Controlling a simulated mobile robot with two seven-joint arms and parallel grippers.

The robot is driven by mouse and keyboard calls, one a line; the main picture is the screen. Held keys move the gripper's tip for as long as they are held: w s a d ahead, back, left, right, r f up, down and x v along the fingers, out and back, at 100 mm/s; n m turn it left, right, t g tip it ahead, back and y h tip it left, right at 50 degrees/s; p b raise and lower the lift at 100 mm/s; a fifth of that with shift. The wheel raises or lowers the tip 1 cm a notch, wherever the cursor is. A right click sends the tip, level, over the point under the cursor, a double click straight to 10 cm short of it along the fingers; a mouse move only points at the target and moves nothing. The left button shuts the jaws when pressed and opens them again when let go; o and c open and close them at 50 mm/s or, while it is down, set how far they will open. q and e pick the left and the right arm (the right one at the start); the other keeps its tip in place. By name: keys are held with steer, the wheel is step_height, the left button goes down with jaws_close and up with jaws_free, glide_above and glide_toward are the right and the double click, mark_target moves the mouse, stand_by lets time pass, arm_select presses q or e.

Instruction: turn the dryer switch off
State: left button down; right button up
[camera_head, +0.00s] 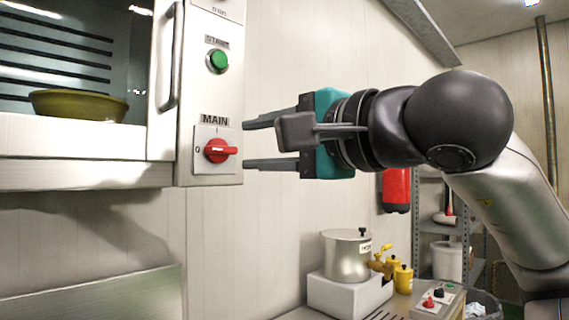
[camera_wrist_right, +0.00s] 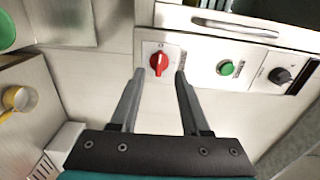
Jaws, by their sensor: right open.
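The red rotary switch (camera_head: 218,150) sits on a plate under the word MAIN on the white dryer panel (camera_head: 208,95). Its grip lies about level and points right; a 0 mark is at its left. The switch also shows in the right wrist view (camera_wrist_right: 159,61). My right gripper (camera_head: 246,145) is open and empty, just right of the panel, facing the switch. In the wrist view its fingertips (camera_wrist_right: 160,73) lie on either side of the knob's line, a little short of it and apart from it. My left gripper is in neither view.
A green START button (camera_head: 218,60) is above the switch, and a dark knob (camera_wrist_right: 280,76) lies further along the panel. The dryer door handle (camera_head: 170,55) is at left. A yellow bowl (camera_head: 78,104) sits behind the glass. A metal kettle (camera_head: 346,256) stands below.

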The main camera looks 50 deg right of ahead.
steer(key=shift+s+a+b, duration=0.15)
steer(key=shift+s+b, duration=0.05)
steer(key=shift+s, duration=0.9)
steer(key=shift+s+a+b, duration=0.1)
steer(key=shift+s+b, duration=0.05)
steer(key=shift+s, duration=0.9)
